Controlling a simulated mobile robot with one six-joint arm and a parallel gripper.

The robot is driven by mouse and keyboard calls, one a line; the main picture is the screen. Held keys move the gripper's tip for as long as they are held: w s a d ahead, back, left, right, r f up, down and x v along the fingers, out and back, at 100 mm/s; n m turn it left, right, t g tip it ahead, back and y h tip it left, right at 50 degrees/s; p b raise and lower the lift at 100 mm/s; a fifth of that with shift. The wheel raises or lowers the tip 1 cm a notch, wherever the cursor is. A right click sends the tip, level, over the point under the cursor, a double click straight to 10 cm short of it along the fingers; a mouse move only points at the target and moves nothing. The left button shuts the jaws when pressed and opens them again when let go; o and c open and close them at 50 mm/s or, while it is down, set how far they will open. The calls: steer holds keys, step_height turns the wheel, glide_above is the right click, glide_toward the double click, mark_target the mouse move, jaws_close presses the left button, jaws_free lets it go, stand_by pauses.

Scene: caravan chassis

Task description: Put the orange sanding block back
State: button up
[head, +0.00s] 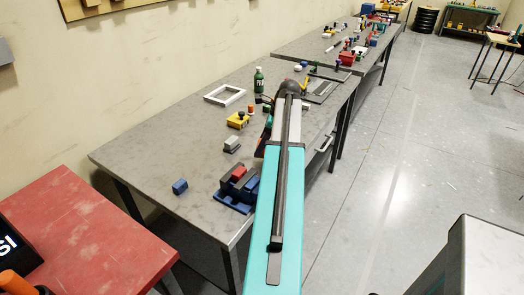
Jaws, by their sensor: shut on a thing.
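My arm reaches up the middle of the head view over the grey workbench (185,135), ending in a dark joint. My gripper is hidden behind the arm, so its jaws and anything in them do not show. I cannot make out the orange sanding block for certain. A small orange item (250,108) stands on the bench just left of the arm's far end, too small to identify.
A blue vise (236,194), a blue block (180,187), a grey block (232,144), a yellow item (238,120), a white frame (224,95) and a green bottle (258,80) are on the bench. A dark tray (322,91) lies right of the arm.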

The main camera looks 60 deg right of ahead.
steer(key=shift+f, duration=0.15)
steer(key=shift+f+p, duration=0.45)
steer(key=shift+f, duration=1.35)
steer(key=o, duration=1)
steer(key=shift+f, duration=0.15)
steer(key=shift+b+v, duration=1.1)
steer(key=shift+v, duration=5.05)
